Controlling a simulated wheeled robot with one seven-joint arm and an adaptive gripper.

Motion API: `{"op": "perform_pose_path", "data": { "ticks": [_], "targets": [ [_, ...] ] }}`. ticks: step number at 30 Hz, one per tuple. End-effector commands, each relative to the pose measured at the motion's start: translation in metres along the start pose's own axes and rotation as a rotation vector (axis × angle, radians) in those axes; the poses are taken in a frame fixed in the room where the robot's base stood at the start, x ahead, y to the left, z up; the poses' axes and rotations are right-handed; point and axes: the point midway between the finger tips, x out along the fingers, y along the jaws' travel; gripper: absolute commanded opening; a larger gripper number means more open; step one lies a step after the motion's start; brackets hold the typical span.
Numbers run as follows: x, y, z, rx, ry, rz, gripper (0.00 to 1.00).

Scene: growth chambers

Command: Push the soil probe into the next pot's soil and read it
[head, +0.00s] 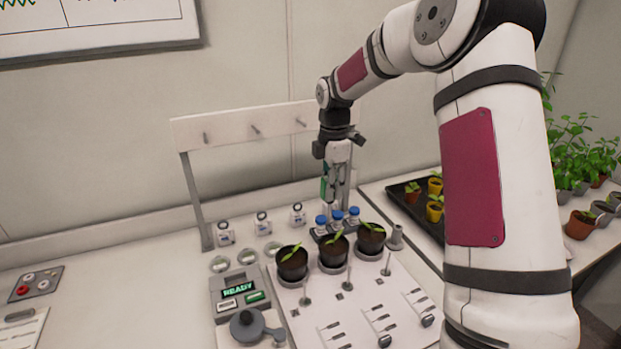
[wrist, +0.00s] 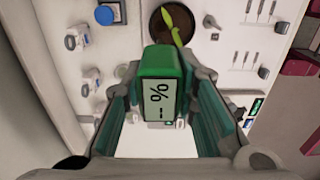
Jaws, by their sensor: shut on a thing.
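My gripper (head: 334,190) is shut on the green soil probe (wrist: 162,75), which also shows in the head view (head: 324,187). The probe's small screen reads "-- %" in the wrist view. In the head view the gripper hangs above and behind the pots, near the blue-capped bottles. Three dark pots with green seedlings stand in a row: left (head: 292,268), middle (head: 333,252) and right (head: 371,241). One pot (wrist: 160,30) shows at the top of the wrist view, beyond the probe. The probe's tip cannot be made out in either view.
Blue-capped bottles (head: 337,217) stand just behind the pots. A grey device (head: 238,292) reading "READY" is at the left. Several upright posts and small levers (head: 377,314) lie in front of the pots. A pegged rack (head: 255,128) rises behind.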

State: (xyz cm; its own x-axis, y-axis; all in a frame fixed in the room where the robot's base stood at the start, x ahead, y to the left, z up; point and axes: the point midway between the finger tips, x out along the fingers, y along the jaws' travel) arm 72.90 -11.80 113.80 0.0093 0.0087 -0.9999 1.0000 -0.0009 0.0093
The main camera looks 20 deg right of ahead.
Motion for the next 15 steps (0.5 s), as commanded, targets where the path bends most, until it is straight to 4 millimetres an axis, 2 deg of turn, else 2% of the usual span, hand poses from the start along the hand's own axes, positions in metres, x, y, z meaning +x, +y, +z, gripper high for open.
{"op": "perform_pose_path", "data": {
  "ticks": [4, 15],
  "targets": [
    [0.008, -0.001, 0.008, -0.002, -0.003, -0.006, 0.0],
    [0.037, -0.001, 0.009, -0.001, -0.003, -0.007, 0.0]
  ]
}}
